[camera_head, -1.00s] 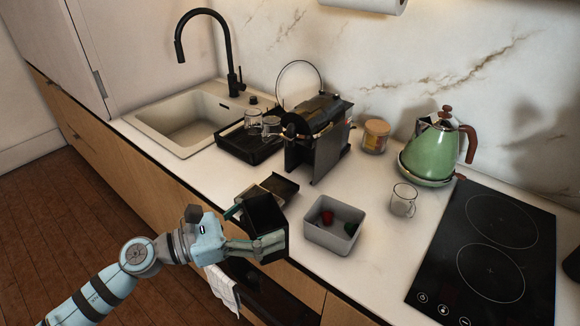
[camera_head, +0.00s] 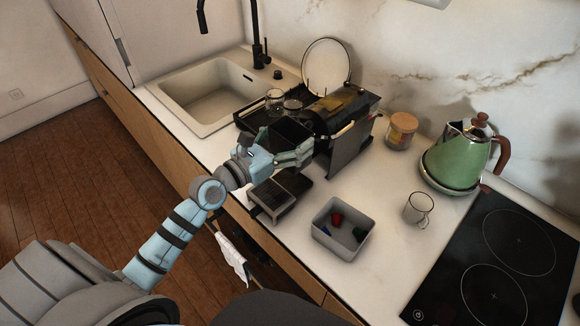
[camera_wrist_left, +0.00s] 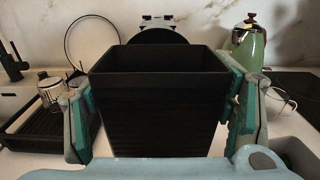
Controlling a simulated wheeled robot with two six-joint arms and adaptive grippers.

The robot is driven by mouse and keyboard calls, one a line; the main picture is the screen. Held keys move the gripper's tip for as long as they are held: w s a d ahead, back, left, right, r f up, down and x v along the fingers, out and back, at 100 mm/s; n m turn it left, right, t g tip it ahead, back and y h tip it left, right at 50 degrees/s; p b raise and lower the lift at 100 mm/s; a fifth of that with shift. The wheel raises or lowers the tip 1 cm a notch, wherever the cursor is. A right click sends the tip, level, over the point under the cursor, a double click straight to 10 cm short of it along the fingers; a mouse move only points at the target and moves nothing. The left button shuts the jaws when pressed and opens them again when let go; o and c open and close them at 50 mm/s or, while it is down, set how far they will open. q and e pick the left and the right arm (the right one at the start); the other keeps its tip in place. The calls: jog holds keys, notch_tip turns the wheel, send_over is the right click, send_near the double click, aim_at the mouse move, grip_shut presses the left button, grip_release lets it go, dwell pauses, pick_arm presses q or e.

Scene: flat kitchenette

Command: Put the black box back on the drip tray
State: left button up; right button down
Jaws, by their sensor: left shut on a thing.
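The black box (camera_head: 287,131) is open-topped and roughly upright, held above the counter in front of the coffee machine (camera_head: 345,125). My left gripper (camera_head: 286,147) is shut on it, with a finger on each side; the wrist view shows the box (camera_wrist_left: 160,110) filling the middle between the fingers. The drip tray (camera_head: 281,192), dark and slatted on top with a grey front, sits on the counter below and in front of the box, apart from it. The arm and gripper hide part of the machine's front. My right gripper is not in view.
A grey bin (camera_head: 343,246) with several coloured pieces stands right of the drip tray. A glass mug (camera_head: 418,209), green kettle (camera_head: 459,157) and lidded jar (camera_head: 401,131) stand farther right. A black rack (camera_head: 247,119) with glasses lies behind the box, near the sink (camera_head: 207,95).

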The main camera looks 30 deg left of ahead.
pick_arm(q)
jog(key=f, duration=0.1)
jog(key=f+b, duration=0.1)
jog(key=f, duration=0.1)
jog(key=f+b, duration=0.1)
jog(key=f, duration=0.1)
jog(key=shift+w+a+f, duration=0.15)
jog(key=shift+w+f, duration=0.05)
jog(key=shift+w, duration=0.1)
notch_tip(320, 180, down, 4)
jog(key=b, duration=0.3)
jog(key=shift+s+f+b, duration=0.15)
jog(key=shift+b, duration=0.25)
jog(key=shift+r, duration=0.25)
jog(key=o, duration=0.7)
jog(key=shift+f, duration=0.15)
jog(key=o, duration=0.4)
jog(key=shift+o, duration=0.2)
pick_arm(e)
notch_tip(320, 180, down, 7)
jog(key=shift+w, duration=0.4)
